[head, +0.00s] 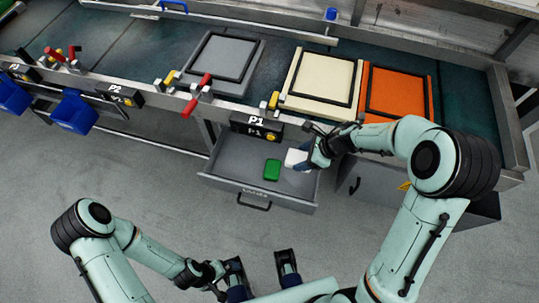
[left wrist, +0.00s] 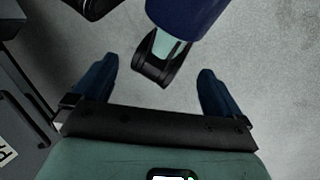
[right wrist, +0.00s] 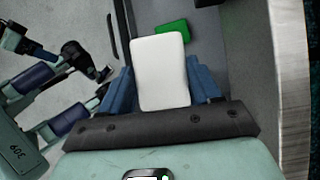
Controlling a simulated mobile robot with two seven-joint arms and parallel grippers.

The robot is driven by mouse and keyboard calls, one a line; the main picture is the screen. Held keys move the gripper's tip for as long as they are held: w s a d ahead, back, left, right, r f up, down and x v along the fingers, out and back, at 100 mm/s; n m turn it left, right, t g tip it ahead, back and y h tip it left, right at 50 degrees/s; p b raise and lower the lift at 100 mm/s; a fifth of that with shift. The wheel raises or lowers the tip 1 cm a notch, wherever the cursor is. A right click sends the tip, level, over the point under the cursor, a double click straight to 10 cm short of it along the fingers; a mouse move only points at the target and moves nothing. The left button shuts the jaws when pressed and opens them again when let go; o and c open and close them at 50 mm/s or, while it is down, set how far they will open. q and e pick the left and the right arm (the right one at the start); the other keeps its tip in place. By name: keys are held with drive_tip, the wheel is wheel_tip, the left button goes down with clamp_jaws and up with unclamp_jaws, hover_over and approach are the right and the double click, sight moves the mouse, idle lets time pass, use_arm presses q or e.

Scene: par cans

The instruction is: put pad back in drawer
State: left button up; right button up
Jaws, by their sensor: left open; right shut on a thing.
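A white pad (head: 295,158) is held by my right gripper (head: 308,157) above the open grey drawer (head: 225,182). In the right wrist view the white pad (right wrist: 160,68) sits between the two blue fingers. A green pad (head: 272,170) lies inside the drawer, to the left of the white one; it also shows in the right wrist view (right wrist: 172,32). I cannot tell whether the white pad touches the drawer floor. My left gripper (left wrist: 158,82) is open and empty, low over the floor, away from the drawer.
The drawer hangs under a workbench with a P1 sign (head: 257,124). Grey (head: 217,58), cream (head: 320,78) and orange (head: 398,95) trays stand on the bench. Blue bins (head: 73,111) hang at the left. Open floor lies in front of the drawer.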

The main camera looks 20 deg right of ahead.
drive_tip(key=f+b, duration=0.2)
drive_tip(key=f, duration=0.3)
drive_tip(key=f+b, duration=0.2)
drive_tip(key=f, duration=0.3)
drive_tip(key=f+b, duration=0.2)
drive_tip(key=f, duration=0.2)
drive_tip(key=shift+s+f, duration=0.4)
wheel_tip(320, 180, down, 5)
drive_tip(key=shift+b, duration=1.05)
use_arm(q)
drive_tip(key=w+a+f+t+y, duration=0.1)
drive_tip(key=w+a+f+t, duration=0.1)
drive_tip(key=w+f, duration=0.5)
drive_tip(key=shift+w+a+f+t, duration=0.4)
drive_tip(key=shift+a+f, duration=0.2)
drive_tip(key=shift+f, duration=0.1)
use_arm(e)
drive_tip(key=shift+r, duration=0.1)
drive_tip(key=o, duration=1.1)
